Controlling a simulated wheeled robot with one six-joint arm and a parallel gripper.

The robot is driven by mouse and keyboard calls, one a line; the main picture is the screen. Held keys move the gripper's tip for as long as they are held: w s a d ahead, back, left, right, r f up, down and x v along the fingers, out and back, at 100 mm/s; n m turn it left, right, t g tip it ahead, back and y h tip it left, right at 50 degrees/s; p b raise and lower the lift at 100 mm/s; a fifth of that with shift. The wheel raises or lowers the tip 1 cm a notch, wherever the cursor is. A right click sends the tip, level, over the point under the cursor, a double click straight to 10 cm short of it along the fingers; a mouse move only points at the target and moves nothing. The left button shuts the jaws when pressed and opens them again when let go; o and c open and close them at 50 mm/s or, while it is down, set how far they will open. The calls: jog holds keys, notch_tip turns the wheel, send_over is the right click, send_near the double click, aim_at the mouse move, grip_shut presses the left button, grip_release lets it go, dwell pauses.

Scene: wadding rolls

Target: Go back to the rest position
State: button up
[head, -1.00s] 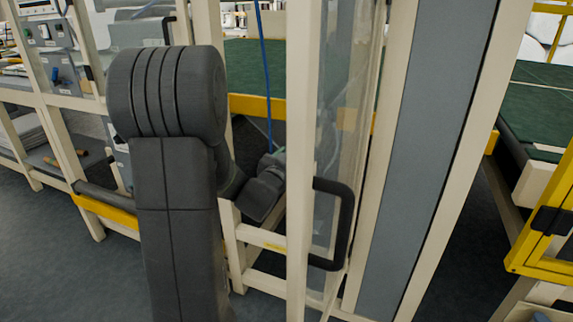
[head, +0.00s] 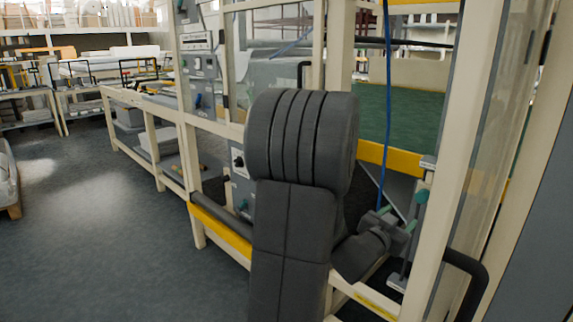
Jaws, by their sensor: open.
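My arm rises in the middle of the head view, with a dark grey rounded joint on top. It bends down to the right. My gripper (head: 403,208) is at its end, small and partly hidden, with teal tips that stand apart. It is beside a cream frame post, close to a thin blue hose (head: 387,100). I see nothing held between the tips. Whether the gripper touches the frame cannot be told.
A cream machine frame (head: 340,50) with a yellow rail (head: 225,232) stands close around my arm. A clear door with a black handle (head: 478,275) is at the right. A green bed (head: 405,120) lies behind. Open grey floor (head: 90,220) spreads at the left.

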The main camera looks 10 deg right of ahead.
aim_at(420, 198)
jog(key=x, duration=1.3)
jog(key=shift+w+d+f, duration=0.1)
jog(key=shift+d+f, duration=0.05)
jog(key=shift+d, duration=0.1)
jog(key=shift+f, duration=0.15)
jog(key=shift+a, duration=0.15)
